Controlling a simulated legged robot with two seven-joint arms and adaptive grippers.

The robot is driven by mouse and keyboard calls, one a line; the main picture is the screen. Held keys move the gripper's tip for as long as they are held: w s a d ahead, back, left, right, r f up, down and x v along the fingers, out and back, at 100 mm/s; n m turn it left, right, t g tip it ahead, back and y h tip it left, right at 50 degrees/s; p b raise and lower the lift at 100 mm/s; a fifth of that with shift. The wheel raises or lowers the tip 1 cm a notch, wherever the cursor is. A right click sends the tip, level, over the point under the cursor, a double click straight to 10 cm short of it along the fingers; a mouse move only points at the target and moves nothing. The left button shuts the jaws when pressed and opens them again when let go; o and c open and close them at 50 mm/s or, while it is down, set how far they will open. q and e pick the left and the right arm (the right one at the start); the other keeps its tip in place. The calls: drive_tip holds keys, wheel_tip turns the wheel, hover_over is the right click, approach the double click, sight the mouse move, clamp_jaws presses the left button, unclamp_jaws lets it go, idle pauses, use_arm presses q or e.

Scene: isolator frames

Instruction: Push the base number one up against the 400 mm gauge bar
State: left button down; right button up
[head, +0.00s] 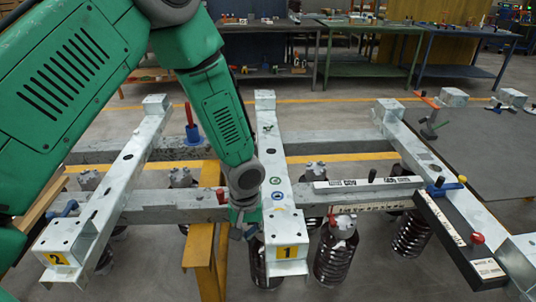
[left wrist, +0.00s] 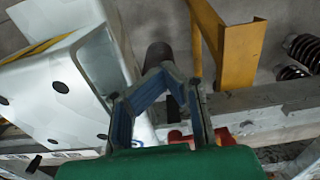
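Base number one is a pale metal beam (head: 275,205) lying front to back across the rails, with a yellow "1" plate at its near end. In the left wrist view its pale metal side (left wrist: 85,75) fills the left. A white gauge bar (head: 368,184) with black markings lies along the rail to the right. A gap shows between its left end and the base. My left gripper (head: 245,228) is low at the base's left side; I cannot tell whether it touches. Its blue-padded fingers (left wrist: 163,76) meet at the tips with nothing seen between them. My right gripper is out of view.
Base number two (head: 110,195) lies to the left, another beam (head: 415,140) to the right. A black bar with a red knob (head: 450,232) sits at right. Yellow stands (head: 205,245) and dark springs (head: 335,255) are below the rails. A red handle (head: 221,196) is close to my gripper.

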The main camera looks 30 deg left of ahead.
sight(293, 224)
use_arm(q)
drive_tip(key=w+d, duration=0.2)
drive_tip(key=d, duration=0.1)
drive_tip(key=shift+d, duration=0.15)
idle(0.5)
drive_tip(key=shift+w+d, duration=0.15)
drive_tip(key=shift+d, duration=0.1)
idle(0.5)
drive_tip(key=shift+w+d+p, duration=0.15)
drive_tip(key=shift+w+d, duration=0.3)
drive_tip(key=shift+d, duration=0.3)
drive_tip(key=shift+w+d+p, duration=0.15)
drive_tip(key=shift+w+d, duration=0.3)
drive_tip(key=shift+d, duration=0.25)
drive_tip(key=shift+w+d+r, duration=0.1)
drive_tip(key=shift+w+d, duration=0.05)
drive_tip(key=shift+d, duration=0.1)
drive_tip(key=shift+w+d, duration=0.4)
drive_tip(key=shift+d, duration=0.2)
drive_tip(key=shift+w+d, duration=0.35)
drive_tip(key=shift+d, duration=0.25)
drive_tip(key=shift+a, duration=0.1)
